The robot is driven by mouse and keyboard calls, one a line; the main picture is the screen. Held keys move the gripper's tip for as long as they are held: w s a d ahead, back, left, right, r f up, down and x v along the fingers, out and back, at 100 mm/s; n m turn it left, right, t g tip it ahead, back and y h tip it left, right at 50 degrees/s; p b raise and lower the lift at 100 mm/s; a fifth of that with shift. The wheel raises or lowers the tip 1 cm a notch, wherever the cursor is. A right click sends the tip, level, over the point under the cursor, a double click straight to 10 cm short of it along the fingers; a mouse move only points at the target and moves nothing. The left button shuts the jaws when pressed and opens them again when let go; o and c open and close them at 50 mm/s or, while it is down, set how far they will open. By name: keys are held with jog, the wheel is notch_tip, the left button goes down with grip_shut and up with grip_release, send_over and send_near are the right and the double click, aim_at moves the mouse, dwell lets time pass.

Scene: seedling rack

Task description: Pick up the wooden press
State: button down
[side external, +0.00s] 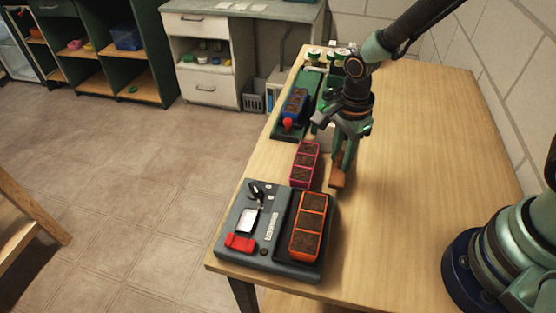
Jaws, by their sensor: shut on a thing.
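The wooden press (337,179) is a small brown wooden piece at the lower end of my gripper (342,163). My gripper points down over the table, and its green fingers are shut on the press. The fingers hide the press's upper part. I cannot tell whether its lower end touches the table. The press is just right of a pink seedling tray.
The pink tray (304,164) of dark soil stands close left. A grey machine (254,258) with an orange tray (308,226) is at the front. A blue tray (294,104) sits in a green holder (277,134) behind. The table's right side is clear.

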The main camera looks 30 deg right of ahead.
aim_at(342, 155)
notch_tip(342, 155, up, 18)
dwell(0.3)
jog(key=c, duration=1.3)
grip_release()
jog(key=shift+c, duration=0.2)
grip_shut()
